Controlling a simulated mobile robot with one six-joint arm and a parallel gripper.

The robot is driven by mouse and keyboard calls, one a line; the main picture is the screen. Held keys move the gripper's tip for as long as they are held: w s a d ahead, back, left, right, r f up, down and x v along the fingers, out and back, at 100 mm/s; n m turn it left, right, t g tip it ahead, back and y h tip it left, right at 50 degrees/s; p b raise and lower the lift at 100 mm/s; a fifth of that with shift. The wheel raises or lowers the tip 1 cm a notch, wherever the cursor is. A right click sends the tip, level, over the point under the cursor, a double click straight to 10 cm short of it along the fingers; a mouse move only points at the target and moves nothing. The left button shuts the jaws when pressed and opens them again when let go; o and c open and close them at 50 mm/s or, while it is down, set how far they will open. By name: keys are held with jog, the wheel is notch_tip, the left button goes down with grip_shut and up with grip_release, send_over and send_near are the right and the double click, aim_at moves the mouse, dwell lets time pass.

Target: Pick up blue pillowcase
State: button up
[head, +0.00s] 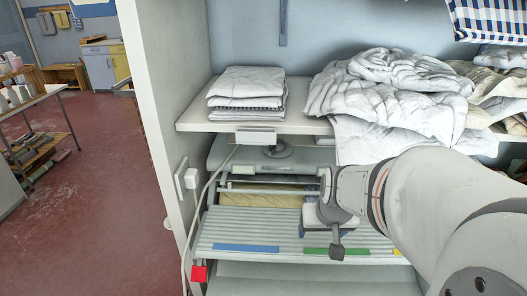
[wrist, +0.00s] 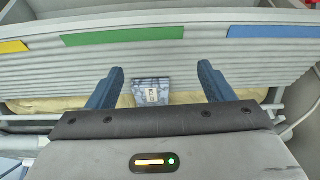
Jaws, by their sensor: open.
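A small folded blue patterned cloth with a pale label, which looks like the blue pillowcase (wrist: 152,90), shows in the wrist view. It lies between the two blue fingers of my gripper (wrist: 160,70), with a gap on each side, nearer the left finger. The gripper is open and empty. How high the fingers are above the cloth I cannot tell. In the head view my gripper (head: 322,216) is over the slatted board (head: 220,237) of the ironer, and the pillowcase is not visible there.
The board carries blue (head: 246,248), green and yellow strips; a beige cloth surface (head: 262,200) lies behind it. A shelf (head: 305,125) above holds folded white linen (head: 248,87) and a rumpled white heap (head: 390,90). A cable (head: 203,205) hangs at the left. Open floor lies farther left.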

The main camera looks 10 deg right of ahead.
jog(key=o, duration=0.3)
jog(key=shift+w+d+f+m, duration=0.15)
jog(key=shift+w+d+f, duration=0.2)
jog(key=shift+d, duration=0.3)
jog(key=shift+w+d+f+m, duration=0.15)
jog(key=shift+w+d, duration=0.25)
jog(key=shift+d, duration=0.2)
jog(key=shift+o, duration=0.3)
jog(key=w+d, duration=0.1)
jog(key=w, duration=0.2)
jog(key=w+d+p, duration=0.1)
jog(key=w, duration=0.3)
jog(key=w+d, duration=0.1)
jog(key=w, duration=0.3)
jog(key=shift+x, duration=2.45)
